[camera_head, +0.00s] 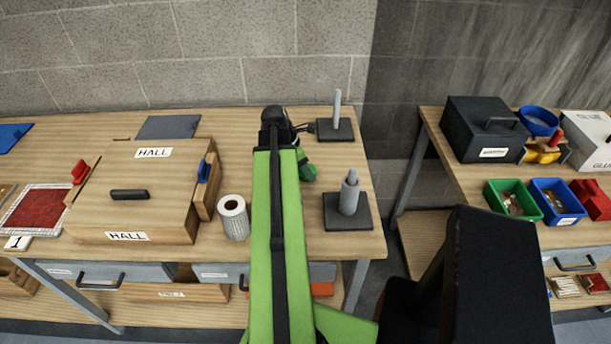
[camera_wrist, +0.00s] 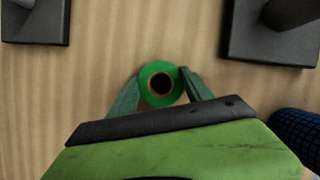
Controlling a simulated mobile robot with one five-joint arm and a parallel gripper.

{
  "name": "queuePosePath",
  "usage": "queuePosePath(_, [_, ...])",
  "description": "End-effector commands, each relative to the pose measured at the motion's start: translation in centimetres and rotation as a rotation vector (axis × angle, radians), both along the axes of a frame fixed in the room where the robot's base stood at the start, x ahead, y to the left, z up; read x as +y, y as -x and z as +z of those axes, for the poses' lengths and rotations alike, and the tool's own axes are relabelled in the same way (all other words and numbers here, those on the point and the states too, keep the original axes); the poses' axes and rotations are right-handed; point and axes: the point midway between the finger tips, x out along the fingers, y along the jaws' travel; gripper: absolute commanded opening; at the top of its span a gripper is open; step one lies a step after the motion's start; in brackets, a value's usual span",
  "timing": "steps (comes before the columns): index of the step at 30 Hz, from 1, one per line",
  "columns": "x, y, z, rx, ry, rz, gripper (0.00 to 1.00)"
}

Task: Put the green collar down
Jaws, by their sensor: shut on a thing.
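The green collar (camera_wrist: 160,71) is a short ring with a dark central hole, seen from above in the wrist view. My gripper (camera_wrist: 161,86) is shut on it, with one green finger at each side. The collar is over bare wooden table, apart from the two dark base plates; I cannot tell whether it touches the wood. In the head view, my arm hides most of this spot, and a dark green part (camera_head: 306,169) shows just right of it; I cannot tell whether that is collar or finger.
A rear post (camera_head: 337,109) stands on a dark base; a front post (camera_head: 350,181) stands on another, with a grey sleeve around it. A pale roll (camera_head: 233,218) stands left of my arm. A wooden box (camera_head: 140,190) is further left. A dark blue textured object (camera_wrist: 297,135) shows at right.

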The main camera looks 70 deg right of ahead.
Motion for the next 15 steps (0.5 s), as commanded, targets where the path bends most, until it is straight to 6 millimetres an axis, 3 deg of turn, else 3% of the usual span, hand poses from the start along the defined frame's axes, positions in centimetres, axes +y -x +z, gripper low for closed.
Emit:
queuePosePath(10, [-0.02, 0.04, -0.46, 0.0, 0.0, 0.0, 0.18])
queuePosePath(11, [-0.03, 0.05, -0.34, 0.0, 0.0, -0.001, 0.61])
queuePosePath(15, [-0.03, 0.06, -0.26, 0.0, 0.0, -0.001, 0.79])
